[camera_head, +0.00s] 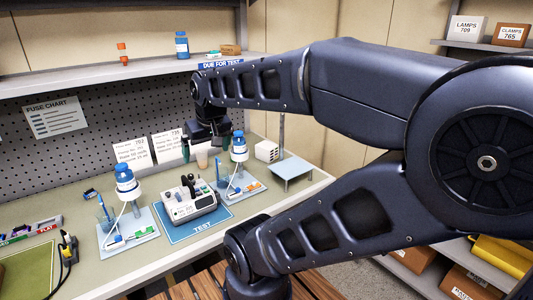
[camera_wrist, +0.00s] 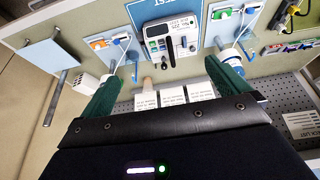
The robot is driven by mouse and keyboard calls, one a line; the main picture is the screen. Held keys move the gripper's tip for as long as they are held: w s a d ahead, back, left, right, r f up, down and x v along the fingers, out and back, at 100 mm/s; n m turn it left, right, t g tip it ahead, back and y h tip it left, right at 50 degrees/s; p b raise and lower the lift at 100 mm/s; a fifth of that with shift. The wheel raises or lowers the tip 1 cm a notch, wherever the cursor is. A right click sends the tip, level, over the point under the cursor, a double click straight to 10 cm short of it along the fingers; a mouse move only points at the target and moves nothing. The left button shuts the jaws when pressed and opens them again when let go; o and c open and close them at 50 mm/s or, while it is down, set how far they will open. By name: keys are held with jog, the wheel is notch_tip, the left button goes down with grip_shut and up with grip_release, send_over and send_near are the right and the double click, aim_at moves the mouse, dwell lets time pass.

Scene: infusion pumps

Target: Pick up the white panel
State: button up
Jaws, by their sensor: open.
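Upright white panels with printed text stand in a row at the back of the bench. In the head view one (camera_head: 132,152) is marked 702 and another (camera_head: 167,146) is to its right, partly behind my gripper. The wrist view shows three, at left (camera_wrist: 146,100), middle (camera_wrist: 172,96) and right (camera_wrist: 202,91); which one the task means I cannot tell. My gripper (camera_head: 213,143) is open and empty, above the back of the bench. In the wrist view its green fingers (camera_wrist: 168,76) flank the row, apart from it as far as I can tell.
A white pump (camera_head: 187,199) sits on the blue TEST mat (camera_head: 207,225). Blue-capped bottles (camera_head: 126,183) with tubing stand on trays either side. A white slotted block (camera_head: 266,150) and a small raised platform (camera_head: 291,168) are at right. A shelf (camera_head: 100,74) overhangs the back.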

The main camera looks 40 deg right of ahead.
jog(key=w+d+m, duration=0.5)
jog(key=w+d, duration=0.3)
jog(key=w, duration=0.5)
jog(key=m+g+h, duration=0.4)
jog(key=m, duration=0.6)
send_near(266, 145)
jog(key=f, duration=0.2)
jog(key=shift+s+d+f, duration=0.25)
jog(key=shift+s, duration=0.05)
jog(key=x, duration=0.5)
jog(key=shift+w, duration=0.1)
jog(key=shift+w+d+x, duration=0.15)
jog(key=shift+x, duration=1.2)
jog(key=shift+w+d+x, duration=0.15)
jog(key=shift+x, duration=1.25)
jog(key=shift+r, duration=0.15)
